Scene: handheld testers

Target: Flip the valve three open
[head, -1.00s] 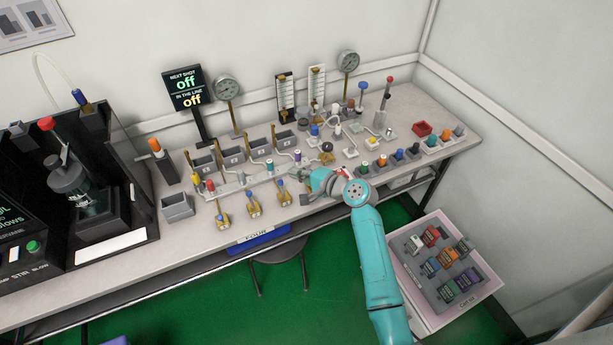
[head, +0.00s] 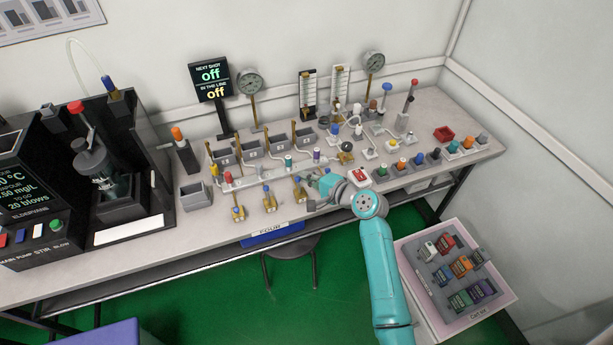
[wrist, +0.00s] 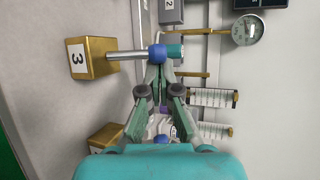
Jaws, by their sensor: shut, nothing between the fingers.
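Valve three (head: 300,194) is a small brass block on the bench front, third in a row of similar valves. In the wrist view its block (wrist: 98,57) bears the label 3. A metal lever (wrist: 128,54) runs from it to a blue knob (wrist: 157,53). My gripper (wrist: 161,64) is shut and empty, its fingertips right beside the blue knob and overlapping it in the picture; contact is unclear. In the head view my gripper (head: 312,182) is just right of valve three and partly hides what is behind it.
Another brass valve block (wrist: 105,137) sits close beside my gripper. Valves one (head: 238,213) and two (head: 269,204) stand to the left. Grey bins, gauges and a display (head: 210,82) reading off stand behind. Colored-knob switches (head: 403,163) line the right.

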